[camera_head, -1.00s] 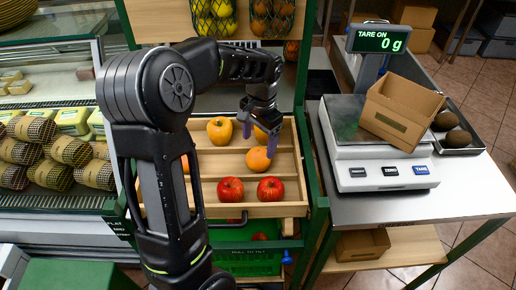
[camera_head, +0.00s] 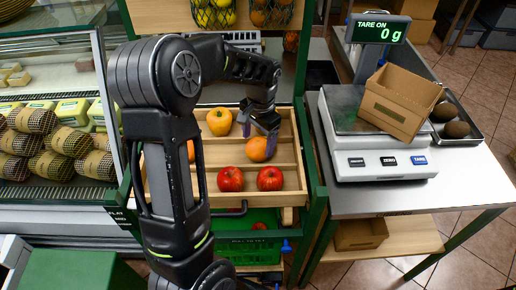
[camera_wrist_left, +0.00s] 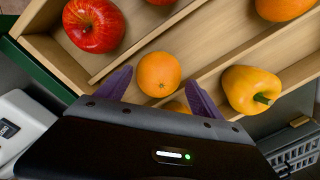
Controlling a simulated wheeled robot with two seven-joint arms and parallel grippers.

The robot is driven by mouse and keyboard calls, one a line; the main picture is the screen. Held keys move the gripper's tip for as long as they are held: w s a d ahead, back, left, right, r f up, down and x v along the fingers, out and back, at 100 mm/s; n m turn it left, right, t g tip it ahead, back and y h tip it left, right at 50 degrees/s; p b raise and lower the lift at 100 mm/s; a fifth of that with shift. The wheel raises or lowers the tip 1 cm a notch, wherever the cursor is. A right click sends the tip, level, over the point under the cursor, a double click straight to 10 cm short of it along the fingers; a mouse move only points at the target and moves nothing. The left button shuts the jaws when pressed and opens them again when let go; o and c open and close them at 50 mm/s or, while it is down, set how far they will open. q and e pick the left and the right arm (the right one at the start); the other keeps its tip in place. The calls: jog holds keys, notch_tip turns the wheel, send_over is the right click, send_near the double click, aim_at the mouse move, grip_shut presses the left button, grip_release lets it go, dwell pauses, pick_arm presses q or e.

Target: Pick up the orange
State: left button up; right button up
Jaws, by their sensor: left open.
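An orange (camera_head: 258,149) lies in the slatted wooden crate, behind two red apples. It also shows in the left wrist view (camera_wrist_left: 158,74), ahead of my palm. My left gripper (camera_head: 259,133) is above the crate, open and empty, pointing down. Its purple fingers are spread on either side of the orange; I cannot tell whether either touches it. A second orange-coloured fruit (camera_wrist_left: 178,106) is mostly hidden by my gripper in the wrist view. Another orange (camera_wrist_left: 283,8) sits at the top right there. My right gripper is not in view.
A yellow pepper (camera_head: 219,122) lies left of the gripper. Red apples (camera_head: 230,179) sit in the crate's front row. A scale (camera_head: 385,163) with a cardboard box (camera_head: 400,103) stands right of the crate. A glass display case is on the left.

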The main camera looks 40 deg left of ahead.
aim_at(257, 149)
pick_arm(q)
notch_tip(257, 149, down, 4)
jog(key=shift+s+f+p, duration=0.1)
jog(key=shift+f+p, duration=0.05)
jog(key=shift+p, duration=0.15)
dwell(0.4)
jog(key=c, duration=1.3)
